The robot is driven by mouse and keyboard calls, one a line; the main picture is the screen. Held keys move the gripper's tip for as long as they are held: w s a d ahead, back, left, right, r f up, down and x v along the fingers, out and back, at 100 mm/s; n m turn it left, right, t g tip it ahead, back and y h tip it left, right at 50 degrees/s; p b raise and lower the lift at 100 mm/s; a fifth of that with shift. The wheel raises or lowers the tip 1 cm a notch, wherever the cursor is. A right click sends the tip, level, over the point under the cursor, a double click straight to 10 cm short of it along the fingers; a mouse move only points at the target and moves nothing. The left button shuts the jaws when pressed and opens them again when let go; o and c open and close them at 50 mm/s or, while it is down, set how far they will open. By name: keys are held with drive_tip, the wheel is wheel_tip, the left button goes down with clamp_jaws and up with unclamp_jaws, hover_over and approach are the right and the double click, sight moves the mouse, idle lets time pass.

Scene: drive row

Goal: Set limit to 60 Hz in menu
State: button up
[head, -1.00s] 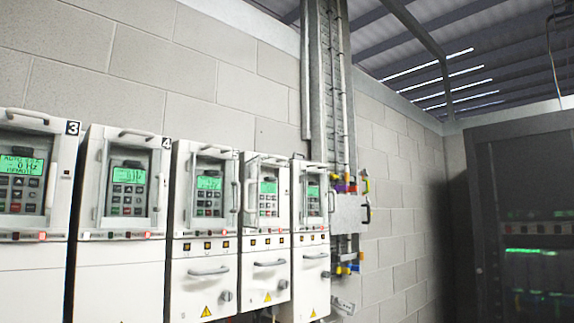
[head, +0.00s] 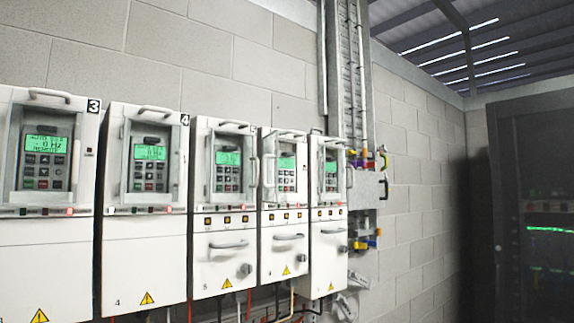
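A row of white drive units hangs on the block wall. Drive 3 (head: 20,240) is at the left, and its green display (head: 45,144) shows lines of text that seem to include Hz and REMOTE. Drive 4 (head: 140,245) is to its right, with a lit green display (head: 150,153) too small to read. Further right are a third drive (head: 213,265), a fourth-in-line drive (head: 274,258) and the end drive (head: 328,262), each with a keypad and a green display. No menu text is legible. My gripper is not in view.
A vertical cable tray (head: 350,80) runs up the wall beyond the drives, with coloured lockout items (head: 368,160) beside it. A dark cabinet (head: 505,200) stands at the right. Cables (head: 285,300) hang below the drives.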

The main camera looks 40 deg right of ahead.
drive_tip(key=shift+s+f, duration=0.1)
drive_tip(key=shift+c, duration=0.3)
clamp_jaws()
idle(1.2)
